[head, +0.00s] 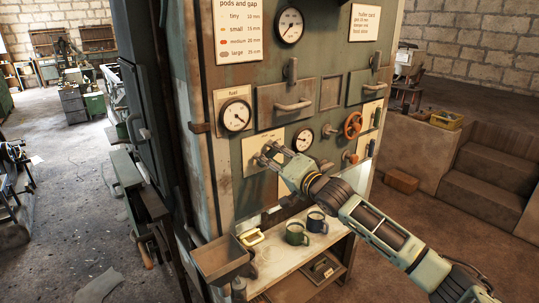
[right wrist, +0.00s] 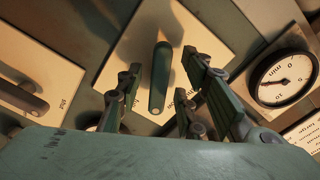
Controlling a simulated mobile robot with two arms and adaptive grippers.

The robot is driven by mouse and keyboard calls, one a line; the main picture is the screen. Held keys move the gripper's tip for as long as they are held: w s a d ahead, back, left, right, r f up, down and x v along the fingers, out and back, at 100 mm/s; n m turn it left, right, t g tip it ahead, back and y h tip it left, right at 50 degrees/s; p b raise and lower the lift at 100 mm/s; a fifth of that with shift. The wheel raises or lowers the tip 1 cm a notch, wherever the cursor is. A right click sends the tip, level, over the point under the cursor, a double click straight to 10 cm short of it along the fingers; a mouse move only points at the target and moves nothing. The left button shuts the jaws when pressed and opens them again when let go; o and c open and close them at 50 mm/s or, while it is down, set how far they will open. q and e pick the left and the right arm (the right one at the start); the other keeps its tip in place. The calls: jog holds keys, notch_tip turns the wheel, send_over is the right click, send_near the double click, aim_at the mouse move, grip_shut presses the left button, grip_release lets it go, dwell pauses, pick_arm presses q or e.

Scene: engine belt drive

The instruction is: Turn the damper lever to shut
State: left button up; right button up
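The damper lever (right wrist: 159,78) is a green, round-ended bar on a pale plate (right wrist: 128,58) in the right wrist view. In the head view the plate (head: 253,146) is on the front of the panel, and the lever is mostly hidden by my gripper. My right gripper (head: 269,154) is at this plate. In the right wrist view its fingers (right wrist: 162,76) are open on either side of the lever, with visible gaps to it. Small upside-down lettering, seemingly "shut", shows at the plate's left. My left gripper is not in view.
A round gauge (head: 303,140) is right of the plate, with an orange handwheel (head: 353,125) beyond. A drawer handle (head: 294,106) sticks out above.

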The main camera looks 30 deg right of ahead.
jog(key=shift+w, duration=0.4)
grip_shut()
